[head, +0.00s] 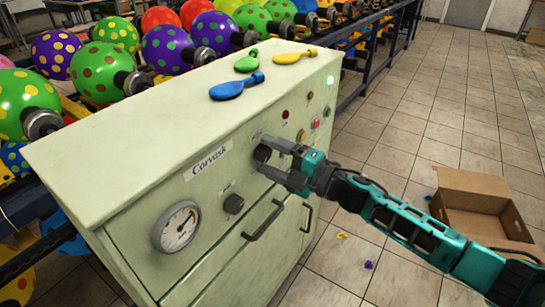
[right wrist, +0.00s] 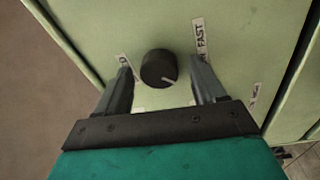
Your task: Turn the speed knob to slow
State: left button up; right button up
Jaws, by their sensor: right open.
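The speed knob (head: 262,153) is a dark round dial on the front panel of the pale green cabinet. In the right wrist view the knob (right wrist: 159,69) has a white pointer line at its lower right, and a label reading "FAST" (right wrist: 201,38) sits to its right. A second label (right wrist: 123,62) on its left is mostly hidden behind a finger. My right gripper (head: 278,163) is open at the knob, with one finger on each side; in the wrist view the gripper (right wrist: 160,85) shows gaps between fingers and knob. My left gripper is not in view.
A second dark knob (head: 234,204), a round gauge (head: 176,226) and a drawer handle (head: 263,221) are on the same panel. Deflated balloons, one blue (head: 237,86), lie on the cabinet top. An open cardboard box (head: 480,205) stands on the floor at right.

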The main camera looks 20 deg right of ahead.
jog(key=shift+d, duration=0.1)
jog(key=r+b+v, duration=0.1)
jog(key=v, duration=1.1)
jog(key=shift+s+d+f, duration=0.25)
jog(key=shift+s+f, duration=0.05)
jog(key=shift+f, duration=0.2)
